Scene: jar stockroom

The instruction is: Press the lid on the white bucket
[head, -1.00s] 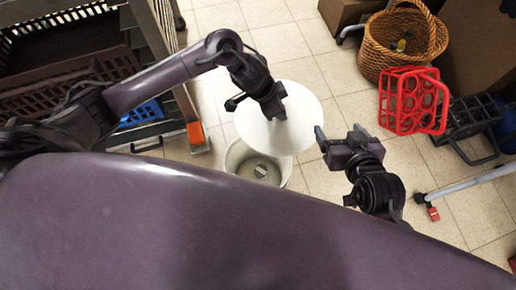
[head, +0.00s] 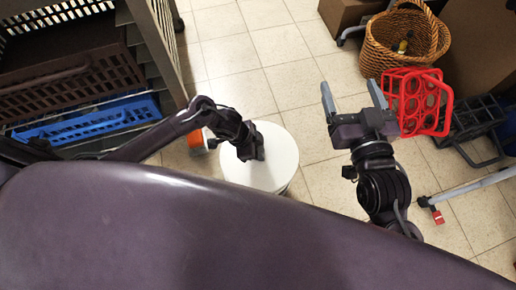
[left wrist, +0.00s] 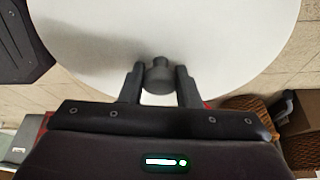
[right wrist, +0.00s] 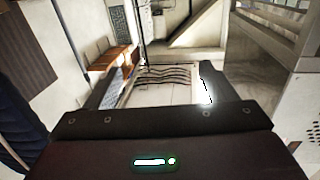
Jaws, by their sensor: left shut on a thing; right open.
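The round white lid (head: 279,147) lies level over the white bucket in the head view and hides nearly all of it. Only a sliver of the bucket (head: 287,187) shows under the lid's lower right edge. I cannot tell whether the lid is fully seated on the rim. My left gripper (head: 257,153) is shut on the dark knob at the lid's middle. In the left wrist view the fingers (left wrist: 160,85) stand on either side of this knob, with the white lid (left wrist: 110,40) beyond. My right gripper (head: 352,94) is open and empty, right of the lid.
A rack with a brown crate (head: 70,90) and a blue crate (head: 90,122) stands at the left. A wicker basket (head: 385,52), a red bottle carrier (head: 420,100) and a black carrier (head: 470,125) stand at the right. Tiled floor (head: 260,50) behind the bucket is clear.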

